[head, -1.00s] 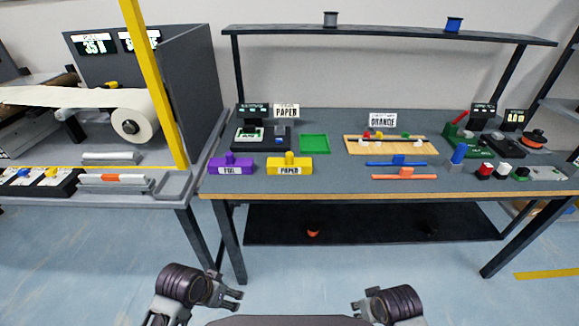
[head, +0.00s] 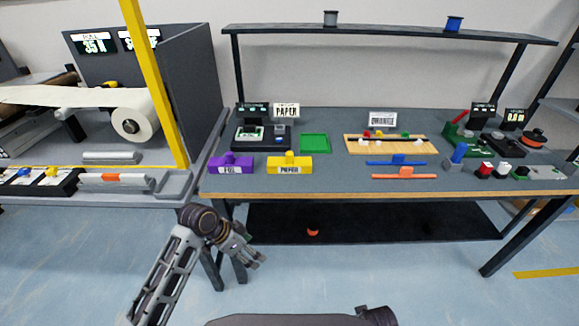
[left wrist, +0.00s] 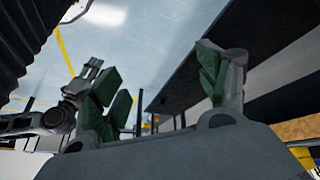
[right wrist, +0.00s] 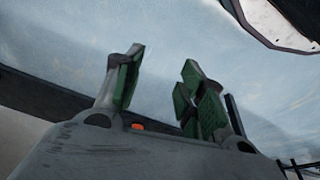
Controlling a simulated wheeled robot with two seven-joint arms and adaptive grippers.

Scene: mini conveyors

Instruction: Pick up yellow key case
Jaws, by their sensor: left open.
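The yellow key case (head: 289,160), labelled PAPER with a raised knob on top, sits near the front edge of the table, right of a purple case labelled FOIL. My left gripper (head: 257,261) is in front of the table and below its edge, under and to the left of the yellow case, apart from it. Its green-padded fingers stand apart and empty in the left wrist view (left wrist: 160,85). My right gripper (right wrist: 162,85) shows fingers apart and empty in the right wrist view; in the head view only part of my right arm shows at the bottom.
The purple case (head: 231,168) stands close beside the yellow one. Behind are a green tray (head: 315,143) and a black device (head: 262,138). Blue and orange bars (head: 404,176) lie to the right. A lower shelf (head: 370,225) hangs under the table. A yellow post (head: 155,85) rises at left.

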